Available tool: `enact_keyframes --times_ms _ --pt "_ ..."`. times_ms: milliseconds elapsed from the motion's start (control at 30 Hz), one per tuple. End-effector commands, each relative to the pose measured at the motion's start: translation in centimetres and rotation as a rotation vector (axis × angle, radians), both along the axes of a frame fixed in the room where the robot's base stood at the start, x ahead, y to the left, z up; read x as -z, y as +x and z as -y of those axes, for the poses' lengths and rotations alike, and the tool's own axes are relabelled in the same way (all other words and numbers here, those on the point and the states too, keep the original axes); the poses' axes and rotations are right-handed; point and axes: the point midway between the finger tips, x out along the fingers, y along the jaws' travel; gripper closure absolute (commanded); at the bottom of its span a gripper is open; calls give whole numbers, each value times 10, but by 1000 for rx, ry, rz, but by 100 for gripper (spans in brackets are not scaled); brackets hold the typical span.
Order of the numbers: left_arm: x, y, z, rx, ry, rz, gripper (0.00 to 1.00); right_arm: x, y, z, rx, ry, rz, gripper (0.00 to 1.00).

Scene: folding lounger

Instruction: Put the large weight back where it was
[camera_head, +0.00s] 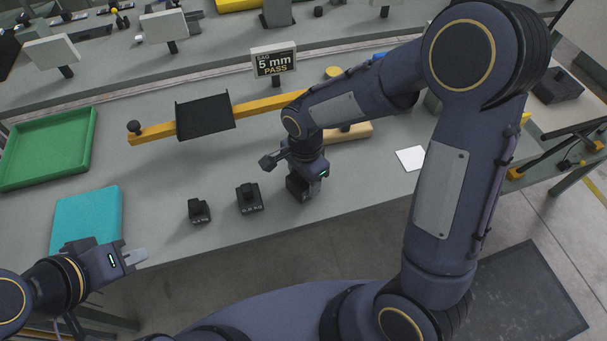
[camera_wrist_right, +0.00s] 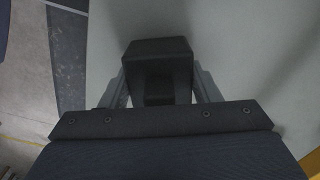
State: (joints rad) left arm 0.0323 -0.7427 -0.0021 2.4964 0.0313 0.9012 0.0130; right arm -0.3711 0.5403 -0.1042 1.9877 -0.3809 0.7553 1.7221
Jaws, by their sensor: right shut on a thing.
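The large weight (camera_head: 300,188) is a black block at the front edge side of the table, right of two smaller black weights. My right gripper (camera_head: 306,176) is shut on it from above. In the right wrist view the black block (camera_wrist_right: 155,65) sits between the two grey fingers. I cannot tell whether its base touches the table. The medium weight (camera_head: 249,198) and the small weight (camera_head: 199,210) stand in a row to its left. My left gripper (camera_head: 138,257) is at the lower left near the table's front edge; I cannot tell whether its fingers are apart.
A yellow beam (camera_head: 155,133) with a black plate (camera_head: 205,116) lies behind the weights. A sign (camera_head: 274,63) reads "5 mm PASS". A green tray (camera_head: 48,148) and teal mat (camera_head: 86,218) are at left, a white card (camera_head: 410,158) at right. The table between mat and small weight is clear.

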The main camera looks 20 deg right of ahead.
Motion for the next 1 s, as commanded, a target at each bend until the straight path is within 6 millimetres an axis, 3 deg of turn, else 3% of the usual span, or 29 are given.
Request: enact_keyframes --times_ms 200,233,400,767,1000 --pt "4 0 0 0 0 0 100 2 1 -1 0 2 4 100" --pt "4 0 0 0 0 0 100 4 0 0 0 0 0 43" --pt "3 0 0 0 0 0 100 3 0 0 0 0 0 22" --pt "-2 0 0 0 0 0 100 -4 0 0 0 0 1 22" --pt "-3 0 0 0 0 0 100 -47 2 0 1 2 8 22"
